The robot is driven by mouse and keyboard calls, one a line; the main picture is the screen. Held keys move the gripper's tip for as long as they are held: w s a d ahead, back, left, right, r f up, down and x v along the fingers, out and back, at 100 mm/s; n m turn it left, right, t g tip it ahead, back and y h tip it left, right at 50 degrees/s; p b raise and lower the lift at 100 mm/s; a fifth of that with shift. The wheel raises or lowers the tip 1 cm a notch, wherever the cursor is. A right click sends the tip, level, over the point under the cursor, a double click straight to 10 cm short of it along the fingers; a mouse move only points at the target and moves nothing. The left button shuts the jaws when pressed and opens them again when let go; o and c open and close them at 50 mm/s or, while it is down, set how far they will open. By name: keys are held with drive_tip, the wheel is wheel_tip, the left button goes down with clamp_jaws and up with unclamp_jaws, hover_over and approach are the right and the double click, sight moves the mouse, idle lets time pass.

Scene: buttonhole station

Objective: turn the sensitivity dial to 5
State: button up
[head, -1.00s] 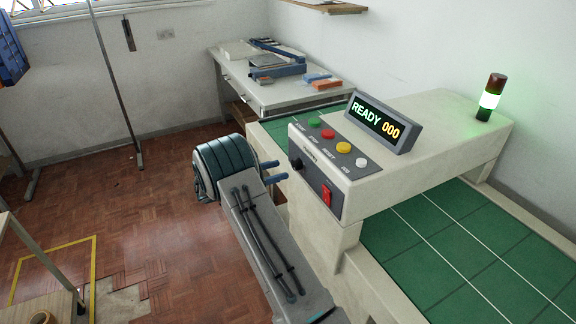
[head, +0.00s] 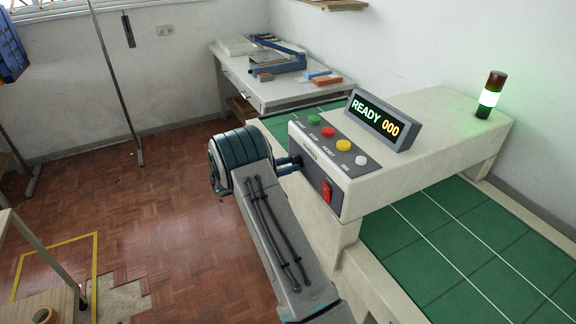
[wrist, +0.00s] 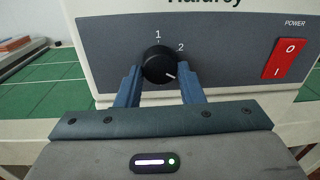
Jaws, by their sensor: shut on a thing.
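The sensitivity dial (wrist: 157,62) is a round black knob on the dark front panel in the wrist view, with the numerals 1 above it and 2 at its upper right. Its white mark points to the lower right, past the 2. Other numerals are hidden behind my fingers or not in view. My gripper (wrist: 160,74) is shut on the dial, one blue finger on each side. In the head view, my gripper (head: 288,166) reaches the dial (head: 297,161) on the machine's left face, and the arm partly hides it.
A red power switch (wrist: 285,58) sits right of the dial in the wrist view. In the head view, several coloured buttons (head: 328,132) and a display (head: 382,121) reading READY 000 are on top. A side table (head: 290,96) stands behind.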

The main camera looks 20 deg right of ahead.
drive_tip(key=shift+b, duration=0.3)
drive_tip(key=m+b, duration=1)
drive_tip(key=b, duration=0.4)
drive_tip(key=m+t+b, duration=0.1)
drive_tip(key=m+b, duration=1)
drive_tip(key=b, duration=0.3)
drive_tip(key=shift+y, duration=0.3)
drive_tip(key=shift+r+m+t+b, duration=0.25)
drive_tip(key=shift+m+t+b, duration=0.05)
drive_tip(key=shift+m+b, duration=0.7)
drive_tip(key=shift+r, duration=0.1)
